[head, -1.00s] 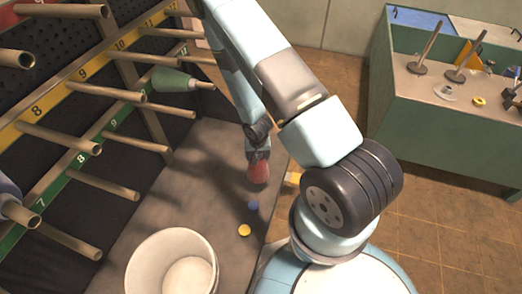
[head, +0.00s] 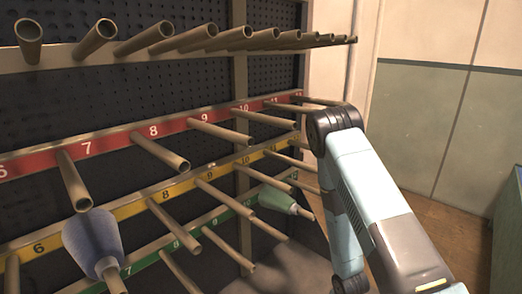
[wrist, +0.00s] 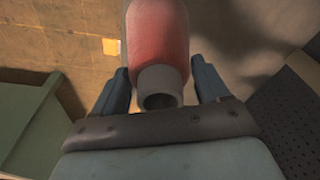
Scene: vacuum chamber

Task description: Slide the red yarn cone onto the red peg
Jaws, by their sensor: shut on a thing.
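The red yarn cone (wrist: 158,35) is between the two fingers of my gripper (wrist: 160,70) in the wrist view. The gripper is shut on it. The cone's pale, hollow tube end points toward the wrist camera, and its far end runs out of the top of the picture. In the head view the gripper and cone are out of sight, with only my arm showing at right. The rack's red strip (head: 108,147) carries bare tan pegs, such as the one by number 8 (head: 160,152) and the one by number 9 (head: 228,137). No peg itself is coloured red.
A blue cone (head: 92,240) sits on a lower-left peg, and a green cone (head: 277,199) on a green-strip peg. Yellow and green strips with pegs lie below the red one. A top row of pegs (head: 225,38) overhangs. A green cabinet (wrist: 25,115) shows in the wrist view.

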